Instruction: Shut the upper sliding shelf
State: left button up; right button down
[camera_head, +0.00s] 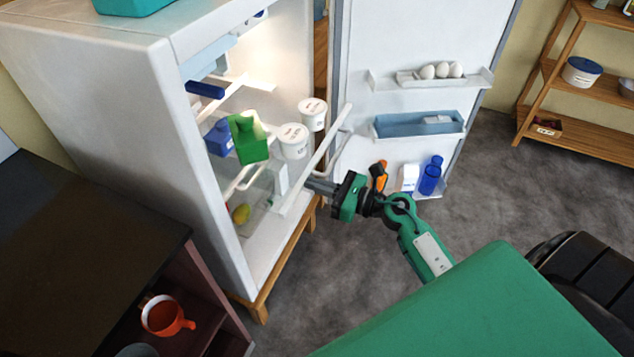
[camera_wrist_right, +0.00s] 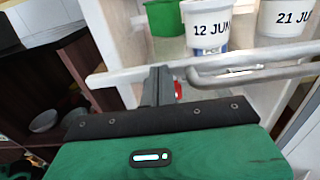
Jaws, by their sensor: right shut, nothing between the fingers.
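The fridge's pulled-out sliding shelf has a white front rail (camera_head: 325,143) and a bar handle, and sticks out past the fridge opening. White tubs (camera_head: 293,141) and a green carton (camera_head: 247,138) are on it. In the right wrist view the rail (camera_wrist_right: 115,76) crosses the picture, with the grey handle (camera_wrist_right: 250,72) on its right part. My right gripper (camera_head: 312,184) is shut and empty, its fingertips (camera_wrist_right: 158,72) at the rail's front, left of the handle in the wrist view. Whether they touch the rail I cannot tell. My left gripper is out of view.
The fridge door (camera_head: 415,45) stands wide open, with eggs and bottles in its racks. A dark cabinet (camera_head: 85,240) with an orange mug (camera_head: 167,316) stands at left. A wooden shelf unit (camera_head: 570,125) is at far right. The grey floor between is clear.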

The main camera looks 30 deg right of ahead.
jog(key=shift+w+a, duration=0.1)
dwell(0.3)
jog(key=p, duration=0.1)
send_near(222, 153)
jog(key=x, duration=0.4)
jog(key=shift+a+f, duration=0.1)
jog(key=b+x, duration=0.1)
jog(key=x, duration=0.4)
jog(key=shift+w+a, duration=0.25)
jog(key=shift+w, duration=0.1)
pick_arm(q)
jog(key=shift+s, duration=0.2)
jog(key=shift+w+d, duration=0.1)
pick_arm(e)
jog(key=shift+r, duration=0.3)
